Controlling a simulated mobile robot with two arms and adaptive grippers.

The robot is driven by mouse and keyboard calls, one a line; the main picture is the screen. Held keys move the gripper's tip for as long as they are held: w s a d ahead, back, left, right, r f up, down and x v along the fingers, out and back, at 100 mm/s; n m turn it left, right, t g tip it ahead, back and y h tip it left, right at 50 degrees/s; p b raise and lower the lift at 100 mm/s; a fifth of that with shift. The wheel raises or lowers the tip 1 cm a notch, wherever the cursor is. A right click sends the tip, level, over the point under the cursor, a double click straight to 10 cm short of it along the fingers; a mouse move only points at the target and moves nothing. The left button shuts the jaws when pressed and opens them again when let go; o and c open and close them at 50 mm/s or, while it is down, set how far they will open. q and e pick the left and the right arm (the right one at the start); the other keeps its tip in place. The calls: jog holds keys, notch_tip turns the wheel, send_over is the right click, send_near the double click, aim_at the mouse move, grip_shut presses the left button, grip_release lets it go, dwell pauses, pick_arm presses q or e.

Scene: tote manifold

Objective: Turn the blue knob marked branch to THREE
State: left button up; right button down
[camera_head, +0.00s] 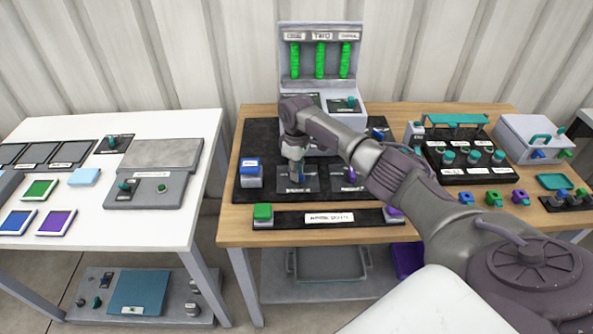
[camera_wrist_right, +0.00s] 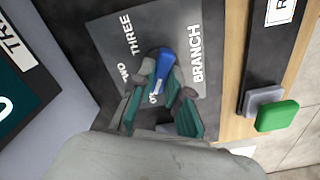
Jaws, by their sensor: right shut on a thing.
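The blue knob (camera_wrist_right: 166,62) sits on a grey plate (camera_wrist_right: 118,30) marked BRANCH, with the labels THREE, TWO and a partly covered one starting with O. My right gripper (camera_wrist_right: 164,88) is shut on the knob, with one finger on each side of it. The white line on the knob points toward the partly covered label. In the head view my right gripper (camera_head: 296,166) reaches down over the grey plate (camera_head: 283,183), and the knob is hidden there. My left gripper is not in view.
A blue-topped block (camera_head: 250,172) stands left of the plate and a purple knob (camera_head: 349,174) right of it. A green button (camera_head: 263,211) is on the front strip. The display tower (camera_head: 320,26) reads TWO behind. A white table (camera_head: 205,150) stands at left.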

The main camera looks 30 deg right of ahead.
jog(key=shift+r+m+p, duration=0.2)
jog(key=shift+m+p, duration=0.6)
jog(key=shift+p, duration=0.2)
jog(key=m+p, duration=0.2)
jog(key=shift+m, duration=0.3)
jog(key=m+p, duration=0.2)
jog(key=shift+m, duration=0.4)
jog(key=m+p, duration=0.1)
jog(key=m, duration=0.2)
jog(key=shift+d+m+p, duration=0.1)
jog(key=shift+m+p, duration=0.2)
jog(key=shift+p, duration=0.05)
jog(key=m+p, duration=0.1)
jog(key=m, duration=0.1)
jog(key=shift+m, duration=0.3)
jog(key=m+p, duration=0.1)
jog(key=m, duration=0.2)
jog(key=shift+d+m, duration=0.1)
jog(key=shift+m, duration=0.3)
jog(key=m, duration=0.3)
jog(key=shift+f+p, duration=0.1)
jog(key=shift+p, duration=0.3)
jog(key=shift+s+d+m, duration=0.1)
jog(key=shift+m, duration=1.8)
